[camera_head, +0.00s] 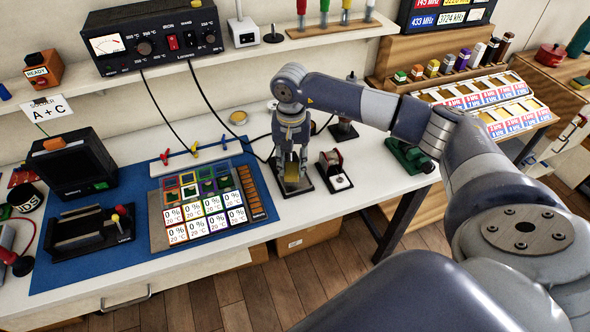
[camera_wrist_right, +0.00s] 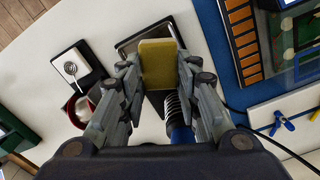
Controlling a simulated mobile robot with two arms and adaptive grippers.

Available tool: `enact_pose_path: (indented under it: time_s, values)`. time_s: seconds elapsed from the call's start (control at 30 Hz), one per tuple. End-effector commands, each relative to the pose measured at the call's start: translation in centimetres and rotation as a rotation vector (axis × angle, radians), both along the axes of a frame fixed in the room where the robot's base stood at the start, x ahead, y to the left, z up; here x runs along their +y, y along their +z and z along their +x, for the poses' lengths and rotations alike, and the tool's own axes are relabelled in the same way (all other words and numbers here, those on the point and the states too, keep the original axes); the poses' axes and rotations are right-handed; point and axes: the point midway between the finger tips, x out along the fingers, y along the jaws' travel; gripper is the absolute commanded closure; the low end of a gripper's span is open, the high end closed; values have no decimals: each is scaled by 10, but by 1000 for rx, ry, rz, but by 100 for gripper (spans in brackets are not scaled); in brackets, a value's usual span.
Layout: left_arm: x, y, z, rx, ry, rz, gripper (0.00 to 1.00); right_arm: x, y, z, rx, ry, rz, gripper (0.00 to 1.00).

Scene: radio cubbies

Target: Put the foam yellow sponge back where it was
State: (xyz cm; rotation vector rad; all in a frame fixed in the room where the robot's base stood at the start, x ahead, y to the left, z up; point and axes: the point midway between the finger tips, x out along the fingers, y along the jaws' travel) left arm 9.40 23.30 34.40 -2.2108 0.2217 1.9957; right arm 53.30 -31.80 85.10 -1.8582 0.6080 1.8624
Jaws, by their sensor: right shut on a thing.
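The yellow sponge (camera_wrist_right: 158,64) is between the fingers of my right gripper (camera_wrist_right: 158,85) in the right wrist view, with a dark stand or tray (camera_wrist_right: 128,46) beneath it. In the head view my right gripper (camera_head: 291,160) points down at this dark stand (camera_head: 278,184) on the white workbench, and a bit of the sponge (camera_head: 291,174) shows between its fingers. The gripper is shut on the sponge. Whether the sponge touches the stand is hard to tell. A blue-handled tool with a coiled part (camera_wrist_right: 180,118) shows below the sponge in the wrist view. My left gripper is not in view.
A blue mat (camera_head: 140,259) with a panel of percent displays (camera_head: 203,216) lies left of the stand. A small dark holder with a red part (camera_head: 334,170) stands close on the right. A black control unit (camera_head: 152,38) sits on the shelf above, its cables hanging down.

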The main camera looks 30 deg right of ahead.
Motion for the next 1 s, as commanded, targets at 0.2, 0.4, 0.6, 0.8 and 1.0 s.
enact_pose_path:
  time_s: [0.2,0.4,0.6,0.8,1.0]
  values:
    - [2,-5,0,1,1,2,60,-12,-6,3,0,2,1,88]
    - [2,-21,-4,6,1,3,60,-12,-35,2,1,1,2,88]
    - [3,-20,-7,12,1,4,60,-12,-36,3,-1,1,2,88]
    - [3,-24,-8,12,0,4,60,-12,-40,3,-1,1,1,88]
    - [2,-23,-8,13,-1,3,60,-12,-39,3,-1,1,1,49]
